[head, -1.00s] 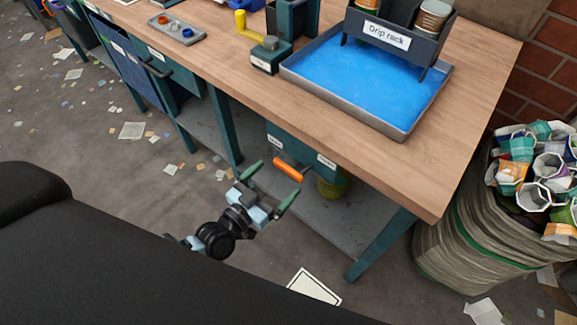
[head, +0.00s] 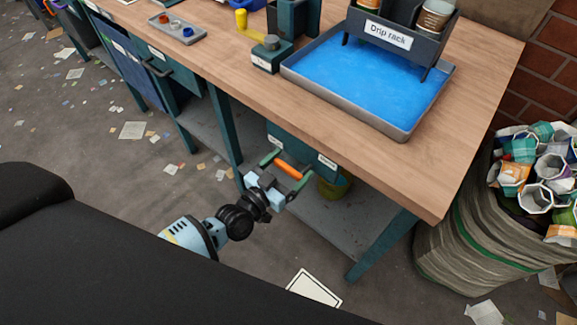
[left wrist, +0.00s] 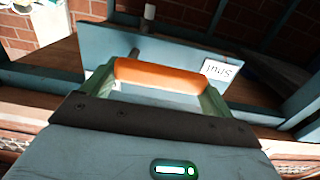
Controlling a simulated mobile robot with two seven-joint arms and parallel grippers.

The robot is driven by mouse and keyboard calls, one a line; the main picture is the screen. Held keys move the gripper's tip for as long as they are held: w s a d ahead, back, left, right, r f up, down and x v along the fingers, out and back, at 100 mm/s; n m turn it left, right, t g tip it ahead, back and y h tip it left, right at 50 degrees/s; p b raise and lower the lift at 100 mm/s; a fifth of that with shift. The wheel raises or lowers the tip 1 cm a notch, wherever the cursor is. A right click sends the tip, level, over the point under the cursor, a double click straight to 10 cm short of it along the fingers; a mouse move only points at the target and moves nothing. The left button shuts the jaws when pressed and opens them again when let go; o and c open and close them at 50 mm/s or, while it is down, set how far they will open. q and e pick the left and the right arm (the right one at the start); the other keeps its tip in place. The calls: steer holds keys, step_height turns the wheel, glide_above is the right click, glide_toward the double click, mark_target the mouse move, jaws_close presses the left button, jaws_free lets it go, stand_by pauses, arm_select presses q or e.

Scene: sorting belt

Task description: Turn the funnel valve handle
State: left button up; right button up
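The orange valve handle (head: 288,169) is a short bar in front of the teal panel under the bench. It also shows in the left wrist view (left wrist: 158,75), lying crosswise. My left gripper (head: 285,173) is at the handle, its green fingers wide apart, one by each end of the bar. In the left wrist view the fingers (left wrist: 160,85) flank the bar closely; whether they touch it I cannot tell. An upside-down label reading "Shut" (left wrist: 222,70) is on the panel beside the handle. My right gripper is not in view.
The wooden bench top (head: 440,170) is above the handle, with a blue drip tray (head: 400,128) on it. A yellow-green container (head: 335,186) stands below the panel. A teal bench leg (head: 380,245) is to the right, and a bin of crumpled cups (head: 450,245) beyond it.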

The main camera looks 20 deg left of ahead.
arm_select(q)
steer(key=c, duration=0.5)
steer(key=shift+c, duration=0.2)
